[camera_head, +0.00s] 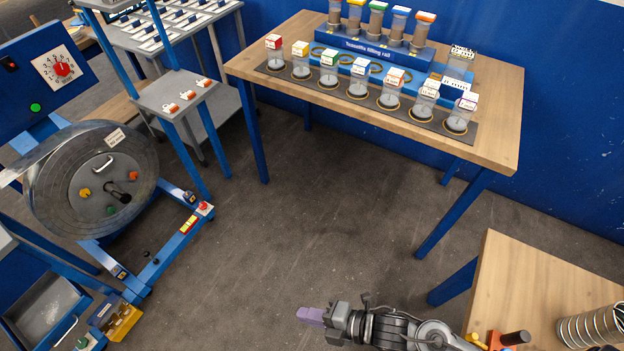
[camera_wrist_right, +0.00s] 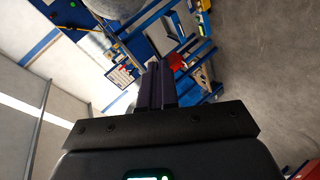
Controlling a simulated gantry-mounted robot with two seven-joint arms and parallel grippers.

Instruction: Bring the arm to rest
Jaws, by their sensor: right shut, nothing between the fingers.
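My right gripper (camera_head: 311,316) shows at the bottom middle of the head view, over the bare grey floor. Its purple fingers point left and are together with nothing between them. In the right wrist view the dark purple fingers (camera_wrist_right: 157,85) also lie side by side and empty. The arm behind them reaches in from the lower right, beside the corner of a wooden table (camera_head: 540,270). My left gripper is not in view.
A blue machine with a metal strip coil (camera_head: 60,185) stands at left. A wooden table (camera_head: 290,35) at the back carries several small lidded containers. A ribbed metal duct (camera_head: 590,328) lies on the right table. The floor (camera_head: 270,240) between is clear.

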